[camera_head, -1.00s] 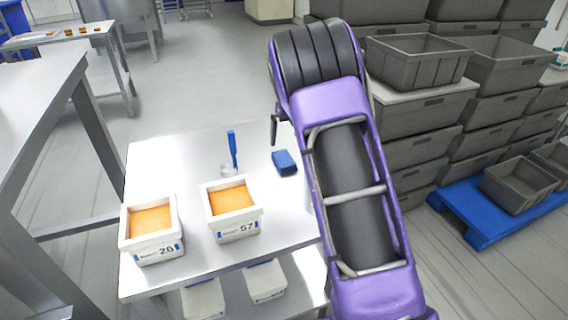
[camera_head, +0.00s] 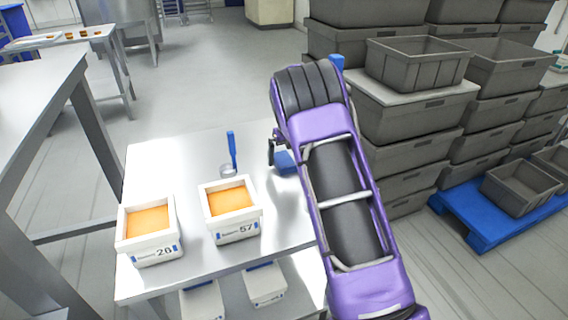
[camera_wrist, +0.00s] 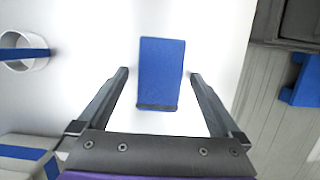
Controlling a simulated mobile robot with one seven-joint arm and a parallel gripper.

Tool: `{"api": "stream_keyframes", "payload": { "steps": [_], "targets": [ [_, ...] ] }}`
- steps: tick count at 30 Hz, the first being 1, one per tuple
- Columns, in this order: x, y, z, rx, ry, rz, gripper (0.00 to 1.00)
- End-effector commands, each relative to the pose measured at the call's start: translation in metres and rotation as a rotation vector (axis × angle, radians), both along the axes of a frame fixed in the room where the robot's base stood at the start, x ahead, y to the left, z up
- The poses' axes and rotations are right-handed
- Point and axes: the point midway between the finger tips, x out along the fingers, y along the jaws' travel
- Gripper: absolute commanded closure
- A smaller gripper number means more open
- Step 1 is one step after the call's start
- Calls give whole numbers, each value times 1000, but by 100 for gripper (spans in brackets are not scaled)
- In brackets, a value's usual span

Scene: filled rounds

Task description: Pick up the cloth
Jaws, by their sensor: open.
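The cloth (camera_head: 285,162) is a small folded blue rectangle on the white table (camera_head: 185,150), near its right side. In the head view my arm and gripper partly cover it. In the wrist view the whole cloth (camera_wrist: 161,72) shows flat on the table top, between and ahead of my two fingers. My gripper (camera_wrist: 158,74) is open and empty, with one finger on each side of the cloth and a gap to each. The height of the fingertips above the table is hard to tell. In the head view a dark fingertip (camera_head: 271,152) shows just left of the cloth.
Stacked grey crates (camera_head: 408,115) rise right of the table. The back left of the table top is clear.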

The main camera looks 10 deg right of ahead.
Motion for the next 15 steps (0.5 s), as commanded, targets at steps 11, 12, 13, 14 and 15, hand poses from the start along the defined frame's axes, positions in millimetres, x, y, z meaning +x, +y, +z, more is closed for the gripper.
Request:
{"api": "stream_keyframes", "payload": {
  "steps": [11, 12, 13, 14, 15],
  "targets": [
    [0, 0, -2, 0, 1, 0, 0],
    [0, 0, -3, 0, 1, -1, 0],
    [0, 0, -3, 0, 1, -1, 0],
    [0, 0, -4, 0, 1, -1, 0],
    [0, 0, -4, 0, 1, -1, 0]
  ]
}}
